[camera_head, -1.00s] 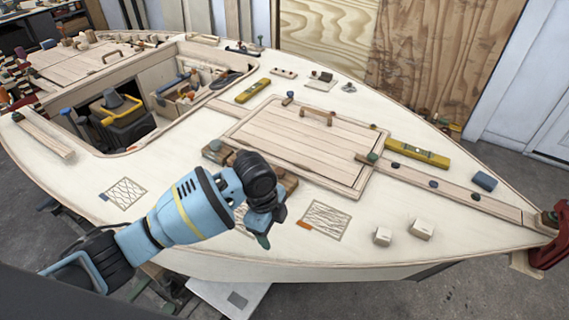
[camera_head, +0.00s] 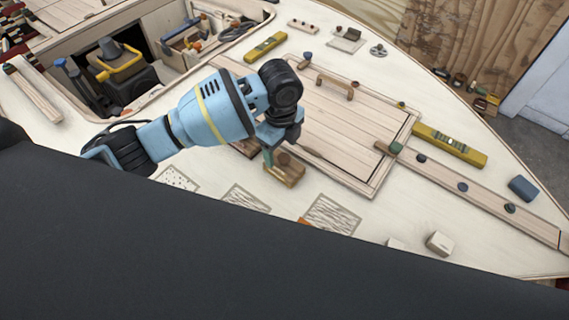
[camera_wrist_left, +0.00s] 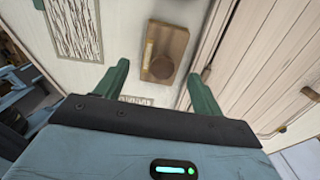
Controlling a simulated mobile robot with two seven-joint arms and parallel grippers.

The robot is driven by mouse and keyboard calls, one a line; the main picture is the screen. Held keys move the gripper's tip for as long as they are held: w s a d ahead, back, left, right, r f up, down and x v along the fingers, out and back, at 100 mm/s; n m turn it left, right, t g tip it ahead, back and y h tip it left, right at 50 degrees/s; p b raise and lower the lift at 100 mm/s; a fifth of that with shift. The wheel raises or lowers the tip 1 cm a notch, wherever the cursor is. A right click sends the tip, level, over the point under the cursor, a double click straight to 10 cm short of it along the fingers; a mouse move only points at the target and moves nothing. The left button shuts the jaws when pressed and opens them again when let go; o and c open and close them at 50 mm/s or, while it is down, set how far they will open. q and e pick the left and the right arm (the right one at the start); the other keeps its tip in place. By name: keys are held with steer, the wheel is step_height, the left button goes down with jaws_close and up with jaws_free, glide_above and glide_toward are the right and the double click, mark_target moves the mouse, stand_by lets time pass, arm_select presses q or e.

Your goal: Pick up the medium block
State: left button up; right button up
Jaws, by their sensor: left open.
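A brown wooden block with a round knob (camera_head: 287,177) lies on the pale deck beside the hatch. It also shows in the left wrist view (camera_wrist_left: 170,40), ahead of and between the fingers. I cannot tell by size whether it is the medium one. My left gripper (camera_wrist_left: 160,74) is open, with green fingers apart and nothing held. In the head view my left gripper (camera_head: 270,157) is right at the block and overlaps its upper left part. My right gripper is not in view.
The planked hatch (camera_head: 330,140) with a handle lies right of the block. Yellow levels (camera_head: 450,143) and a long wooden strip (camera_head: 435,178) lie on deck. A pale block (camera_head: 440,242) sits near the front edge. A dark shape hides the lower left deck.

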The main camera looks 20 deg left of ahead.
mark_target(283, 157)
arm_select(q)
steer(key=shift+w+f, duration=0.1)
steer(key=shift+f, duration=1)
steer(key=f, duration=0.3)
steer(key=shift+d+f, duration=0.25)
steer(key=shift+w+f, duration=0.1)
steer(key=shift+f, duration=0.5)
steer(key=shift+c, duration=0.2)
steer(key=c, duration=0.8)
steer(key=shift+r, duration=0.15)
